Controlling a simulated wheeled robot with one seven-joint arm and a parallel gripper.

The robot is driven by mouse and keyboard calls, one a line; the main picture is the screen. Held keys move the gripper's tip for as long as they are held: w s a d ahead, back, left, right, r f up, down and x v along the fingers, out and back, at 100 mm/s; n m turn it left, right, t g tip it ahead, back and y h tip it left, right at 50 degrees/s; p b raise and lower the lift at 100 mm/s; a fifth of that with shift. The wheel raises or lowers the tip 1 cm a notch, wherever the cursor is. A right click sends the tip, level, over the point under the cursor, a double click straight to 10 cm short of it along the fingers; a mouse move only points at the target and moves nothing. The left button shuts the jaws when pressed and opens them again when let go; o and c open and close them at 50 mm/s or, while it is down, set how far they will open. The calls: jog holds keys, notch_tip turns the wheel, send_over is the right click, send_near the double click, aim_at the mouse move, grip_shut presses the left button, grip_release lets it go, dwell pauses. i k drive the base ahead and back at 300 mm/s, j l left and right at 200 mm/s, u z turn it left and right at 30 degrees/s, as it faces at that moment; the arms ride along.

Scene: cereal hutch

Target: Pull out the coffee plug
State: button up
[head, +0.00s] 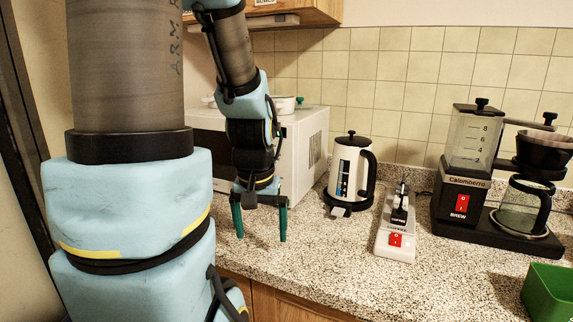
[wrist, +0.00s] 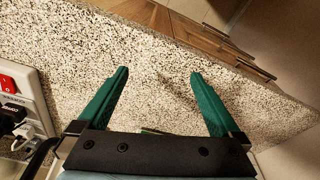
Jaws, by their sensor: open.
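The power strip (head: 394,248) lies on the counter between the kettle and the coffee maker, with a lit red switch at its near end. A black plug (head: 398,216) with a small label, seemingly "COFFEE", sits in its near part. In the wrist view the strip (wrist: 35,88) is at the left edge, with the black plug (wrist: 10,114) beside a white plug (wrist: 22,132). My gripper (head: 260,222) points down, open and empty, above the counter left of the kettle and well away from the plug. Its green fingers also show in the wrist view (wrist: 158,75).
A white kettle (head: 349,172) stands between my gripper and the strip. A white microwave (head: 300,150) is behind my gripper. The coffee maker (head: 463,200) stands right of the strip, and a green bin (head: 548,292) is at the front right. The counter's front strip is clear.

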aim_at(399, 217)
jog(key=l+u, duration=0.1)
jog(key=u, duration=0.55)
jog(key=k+l+u, duration=0.3)
jog(key=u, duration=0.15)
jog(key=k+l+u, duration=0.3)
jog(key=u, duration=0.2)
jog(key=k+l, duration=0.15)
jog(key=k, duration=0.2)
jog(key=k+l+u, duration=0.1)
jog(key=k, duration=0.3)
jog(key=l, duration=0.1)
